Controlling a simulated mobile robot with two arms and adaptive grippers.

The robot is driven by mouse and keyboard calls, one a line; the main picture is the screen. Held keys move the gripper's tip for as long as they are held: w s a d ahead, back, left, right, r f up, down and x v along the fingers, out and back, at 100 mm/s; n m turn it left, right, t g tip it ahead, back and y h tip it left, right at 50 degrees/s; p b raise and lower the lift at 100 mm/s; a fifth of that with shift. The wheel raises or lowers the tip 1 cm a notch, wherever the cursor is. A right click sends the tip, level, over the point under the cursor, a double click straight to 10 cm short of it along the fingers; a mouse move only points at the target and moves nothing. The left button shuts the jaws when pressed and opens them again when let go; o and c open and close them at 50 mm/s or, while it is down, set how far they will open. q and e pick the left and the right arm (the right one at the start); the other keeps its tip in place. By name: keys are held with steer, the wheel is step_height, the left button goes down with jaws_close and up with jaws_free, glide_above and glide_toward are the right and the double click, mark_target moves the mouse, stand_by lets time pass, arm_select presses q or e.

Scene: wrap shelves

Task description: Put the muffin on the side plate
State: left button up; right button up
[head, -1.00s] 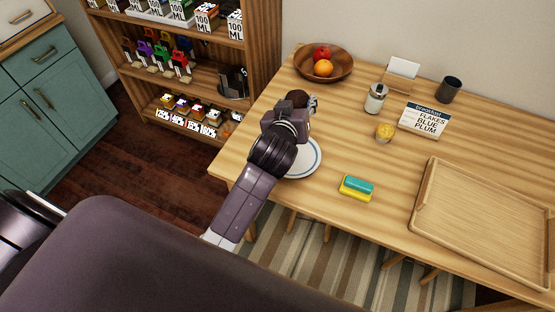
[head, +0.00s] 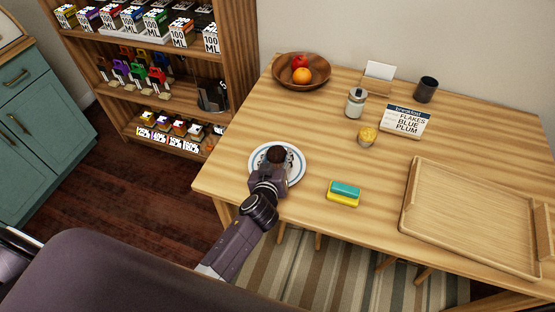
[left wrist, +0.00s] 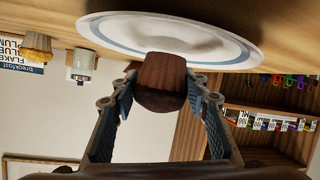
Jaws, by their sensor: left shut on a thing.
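A dark brown muffin (head: 276,153) is held between the fingers of my left gripper (head: 272,166), which is shut on it. In the left wrist view the muffin (left wrist: 162,75) sits between the two fingers (left wrist: 160,98). The white side plate (head: 297,172) with a blue ring lies near the table's left edge; the gripper and muffin are over it and hide part of it. The plate (left wrist: 205,38) spans the top of the left wrist view, close to the muffin; I cannot tell whether they touch. My right gripper is not in view.
A yellow-topped muffin-like item (head: 367,136), a jar (head: 356,103), a menu sign (head: 404,121) and a dark cup (head: 426,89) stand to the right. A fruit bowl (head: 287,83) is behind. A sponge (head: 344,193) and a wooden tray (head: 470,215) lie right of the plate.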

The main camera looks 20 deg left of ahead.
arm_select(q)
steer(key=shift+f, duration=0.75)
steer(key=shift+f, duration=0.2)
steer(key=o, duration=1.2)
steer(key=shift+c, duration=0.2)
steer(key=shift+r, duration=0.1)
steer(key=shift+r, duration=0.2)
steer(key=v, duration=0.5)
steer(key=b+v, duration=0.1)
steer(key=v, duration=0.4)
steer(key=shift+s+f, duration=0.1)
steer(key=shift+s, duration=0.25)
steer(key=shift+s+d+r, duration=0.1)
steer(key=shift+s+r, duration=0.25)
steer(key=shift+s, duration=0.2)
